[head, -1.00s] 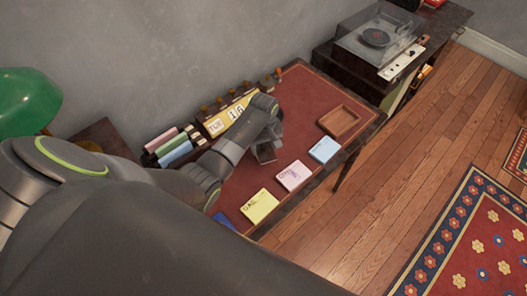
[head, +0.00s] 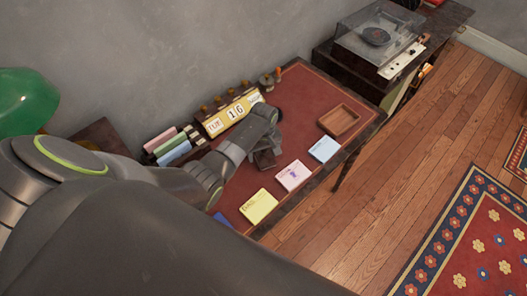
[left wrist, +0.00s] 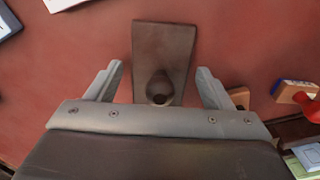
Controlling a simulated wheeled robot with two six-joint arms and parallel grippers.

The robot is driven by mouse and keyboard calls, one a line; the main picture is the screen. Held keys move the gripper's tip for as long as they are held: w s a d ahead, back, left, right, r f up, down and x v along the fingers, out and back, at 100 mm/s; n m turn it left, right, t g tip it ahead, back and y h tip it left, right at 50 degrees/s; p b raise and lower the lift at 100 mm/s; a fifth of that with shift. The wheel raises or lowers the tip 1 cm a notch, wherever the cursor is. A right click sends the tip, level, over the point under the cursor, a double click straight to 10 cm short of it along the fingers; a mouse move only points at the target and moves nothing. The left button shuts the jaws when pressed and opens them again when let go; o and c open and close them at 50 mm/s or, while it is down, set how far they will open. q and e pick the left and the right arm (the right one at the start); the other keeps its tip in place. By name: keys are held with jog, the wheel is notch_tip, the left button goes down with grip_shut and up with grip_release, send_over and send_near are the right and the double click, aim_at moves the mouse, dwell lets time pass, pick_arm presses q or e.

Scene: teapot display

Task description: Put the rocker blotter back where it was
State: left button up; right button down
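The rocker blotter appears to be the dark brown flat block with a round knob (left wrist: 155,50) in the left wrist view. It lies over the red desk top (left wrist: 80,60), between the two fingers of my left gripper (left wrist: 161,85). The fingers are apart, with a visible gap on each side of the block and knob. In the head view, a dark piece (head: 265,159), likely the blotter, shows just below my left gripper (head: 266,146), partly hidden by it. My right gripper is not in view.
An empty wooden tray (head: 339,121) sits at the desk's right. Yellow (head: 258,207), pink (head: 294,175) and blue (head: 323,149) note pads line the front edge. A date calendar (head: 232,114) and several knobbed stamps stand behind.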

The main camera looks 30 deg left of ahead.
pick_arm(q)
notch_tip(320, 180, up, 12)
jog(key=shift+r, duration=0.15)
dwell(0.6)
dwell(0.5)
